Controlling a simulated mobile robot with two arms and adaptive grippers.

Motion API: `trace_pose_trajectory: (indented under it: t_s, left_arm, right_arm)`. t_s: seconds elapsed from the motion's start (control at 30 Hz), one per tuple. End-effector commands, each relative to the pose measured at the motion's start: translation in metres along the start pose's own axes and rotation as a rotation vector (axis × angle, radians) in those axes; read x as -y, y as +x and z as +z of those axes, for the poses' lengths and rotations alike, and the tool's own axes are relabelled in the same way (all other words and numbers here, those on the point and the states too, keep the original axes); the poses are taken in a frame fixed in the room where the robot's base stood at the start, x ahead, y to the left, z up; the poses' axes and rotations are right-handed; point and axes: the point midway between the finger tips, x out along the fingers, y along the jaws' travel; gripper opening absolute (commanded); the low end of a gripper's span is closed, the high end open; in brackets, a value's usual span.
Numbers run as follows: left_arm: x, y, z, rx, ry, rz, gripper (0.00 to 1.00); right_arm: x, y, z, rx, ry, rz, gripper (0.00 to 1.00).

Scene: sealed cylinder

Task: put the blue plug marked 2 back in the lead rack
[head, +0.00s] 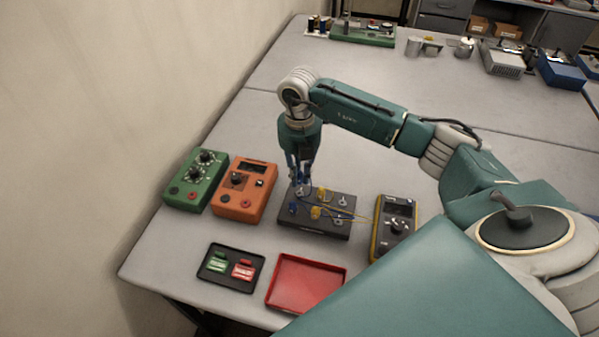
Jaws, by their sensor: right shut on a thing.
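My right gripper (301,187) points straight down over the left back part of a dark board (315,229) with metal posts. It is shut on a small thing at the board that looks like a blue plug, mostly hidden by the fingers. Another blue plug (293,208) sits on the board's left front. Two yellow plugs (316,212) with thin yellow leads are on the board too. No number is readable on any plug. I cannot tell for sure which thing is the lead rack. My left gripper is not in view.
A green box (195,180) and an orange meter (244,189) stand left of the board, a yellow-edged meter (393,226) right. In front lie a black tray (212,277) with green and red pieces and an empty red tray (306,285).

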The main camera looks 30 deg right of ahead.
Motion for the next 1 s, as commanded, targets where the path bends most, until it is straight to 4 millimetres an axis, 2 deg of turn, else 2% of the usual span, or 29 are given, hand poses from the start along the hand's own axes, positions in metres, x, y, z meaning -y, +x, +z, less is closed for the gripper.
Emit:
trace_pose_trajectory:
  t_s: [0.03,0.2,0.4,1.0]
  left_arm:
    - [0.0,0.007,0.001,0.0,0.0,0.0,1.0]
    - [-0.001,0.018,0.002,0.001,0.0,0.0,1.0]
    - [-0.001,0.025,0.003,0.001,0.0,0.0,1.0]
    - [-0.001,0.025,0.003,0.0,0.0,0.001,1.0]
  right_arm:
    - [0.0,0.009,0.0,-0.001,0.0,-0.001,0.0]
    - [0.001,0.025,0.0,0.0,0.0,-0.002,0.0]
    - [0.0,0.037,0.0,0.001,-0.001,0.0,0.0]
    - [0.0,0.038,0.0,0.0,-0.001,0.0,0.0]
